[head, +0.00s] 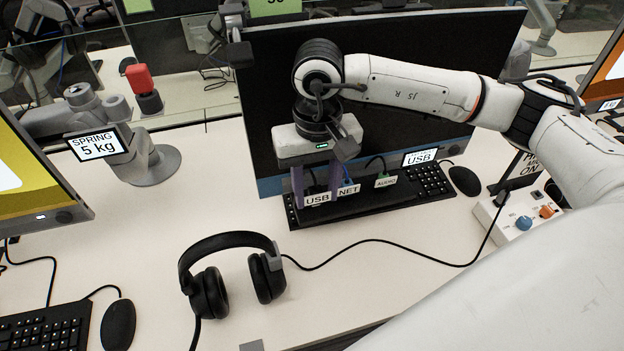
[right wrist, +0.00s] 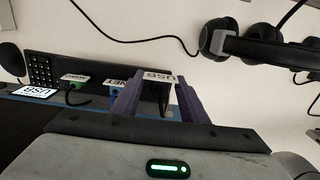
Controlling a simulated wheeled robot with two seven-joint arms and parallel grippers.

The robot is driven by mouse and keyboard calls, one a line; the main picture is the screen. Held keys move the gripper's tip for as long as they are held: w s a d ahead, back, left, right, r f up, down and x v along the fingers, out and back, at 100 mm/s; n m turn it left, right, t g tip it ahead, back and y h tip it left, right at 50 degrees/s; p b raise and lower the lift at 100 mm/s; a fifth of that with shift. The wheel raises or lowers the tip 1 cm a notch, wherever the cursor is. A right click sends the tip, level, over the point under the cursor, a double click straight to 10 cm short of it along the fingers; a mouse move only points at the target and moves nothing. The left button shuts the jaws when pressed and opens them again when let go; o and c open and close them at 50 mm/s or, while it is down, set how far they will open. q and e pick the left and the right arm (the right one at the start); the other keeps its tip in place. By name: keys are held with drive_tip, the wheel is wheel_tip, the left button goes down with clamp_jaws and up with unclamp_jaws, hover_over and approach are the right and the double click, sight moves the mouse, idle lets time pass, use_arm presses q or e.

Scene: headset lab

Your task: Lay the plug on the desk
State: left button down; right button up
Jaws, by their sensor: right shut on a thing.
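My right gripper (head: 316,184) reaches down in front of the dark monitor (head: 420,75). In the right wrist view its two purple fingers (right wrist: 158,103) are shut on a dark plug with a white USB label (right wrist: 157,77). The USB label (head: 317,199) also shows in the head view, low between the fingertips. The fingers hide most of the plug, and I cannot tell whether it touches anything below. A green-ended AUDIO plug (right wrist: 76,81) and a blue-ended NET plug (right wrist: 116,89) stand beside it. The desk (head: 400,285) is pale. My left gripper is not in view.
Black headphones (head: 232,272) lie at the front of the desk, with a cable (head: 400,243) running right to a white control box (head: 517,219). A keyboard (head: 432,180) and mouse (head: 464,181) sit by the monitor. Bare desk lies between the headphones and the gripper.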

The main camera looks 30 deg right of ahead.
drive_tip(key=s+a+b, duration=0.2)
drive_tip(key=s, duration=0.9)
idle(0.5)
drive_tip(key=shift+s+f, duration=0.1)
